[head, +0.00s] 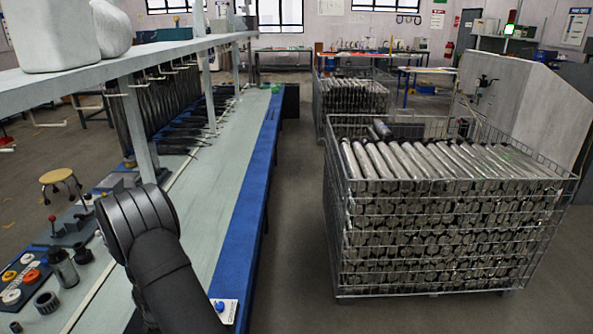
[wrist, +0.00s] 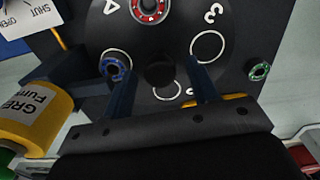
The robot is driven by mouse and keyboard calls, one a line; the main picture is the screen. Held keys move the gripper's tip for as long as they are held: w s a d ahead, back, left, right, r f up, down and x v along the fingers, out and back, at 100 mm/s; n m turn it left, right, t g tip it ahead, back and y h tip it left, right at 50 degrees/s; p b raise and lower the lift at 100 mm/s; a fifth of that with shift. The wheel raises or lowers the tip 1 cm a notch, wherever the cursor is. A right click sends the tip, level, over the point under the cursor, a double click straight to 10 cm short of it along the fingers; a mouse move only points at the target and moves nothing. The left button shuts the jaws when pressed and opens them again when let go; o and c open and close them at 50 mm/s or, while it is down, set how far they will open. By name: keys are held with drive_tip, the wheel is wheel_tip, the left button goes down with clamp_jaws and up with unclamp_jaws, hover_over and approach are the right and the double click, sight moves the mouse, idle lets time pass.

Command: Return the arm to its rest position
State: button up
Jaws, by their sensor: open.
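My gripper (wrist: 164,72) is in the wrist view, with two dark blue fingers spread apart and nothing seen between them but the dark round plate (wrist: 180,50) behind. The plate carries white numerals, white circle outlines and a black central knob (wrist: 160,73). A red ring (wrist: 150,11) sits at its top and a blue ring (wrist: 115,66) lies beside the left finger. I cannot tell whether the fingers touch the plate. In the head view my dark arm rises over the near end of the bench; my gripper is not visible there.
A yellow labelled container (wrist: 42,115) is at the left in the wrist view, with a green ring (wrist: 260,71) at the right. In the head view, the bench (head: 228,160) has a shelf (head: 90,75) above. A wire crate (head: 345,240) of metal tubes stands right, across clear floor.

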drive_tip(key=n, duration=0.4)
drive_tip(key=shift+n, duration=1.8)
